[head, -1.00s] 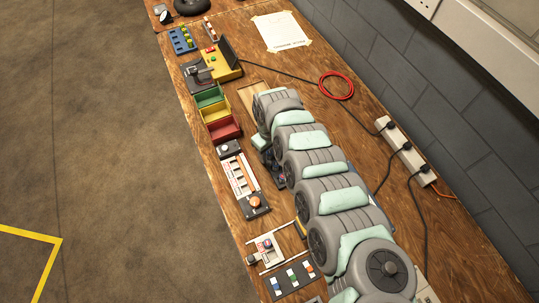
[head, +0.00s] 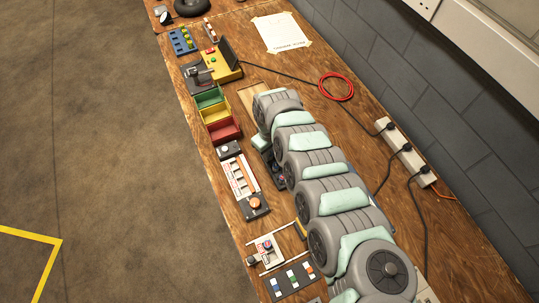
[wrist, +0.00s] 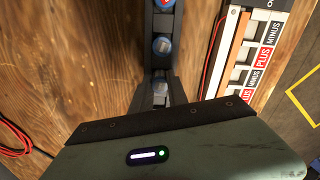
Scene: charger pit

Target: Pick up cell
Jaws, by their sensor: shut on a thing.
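In the wrist view my gripper (wrist: 160,82) points down with its two dark fingers close together. A small silvery cell (wrist: 160,95) shows between them, partly hidden by the fingers and the gripper body. Just beyond it, a narrow dark rack (wrist: 150,28) holds cells with blue ends, one (wrist: 162,45) near the fingertips and another at the top edge. I cannot tell whether the held cell is clear of the rack. In the head view my arm hides most of the gripper and rack.
The charger (head: 238,176), with white slots marked PLUS and MINUS, lies left of my arm. Green, yellow and red bins (head: 221,131) stand beyond it. A red cable coil (head: 336,86) and a power strip (head: 406,150) lie at right. A small press (head: 266,250) is at the front.

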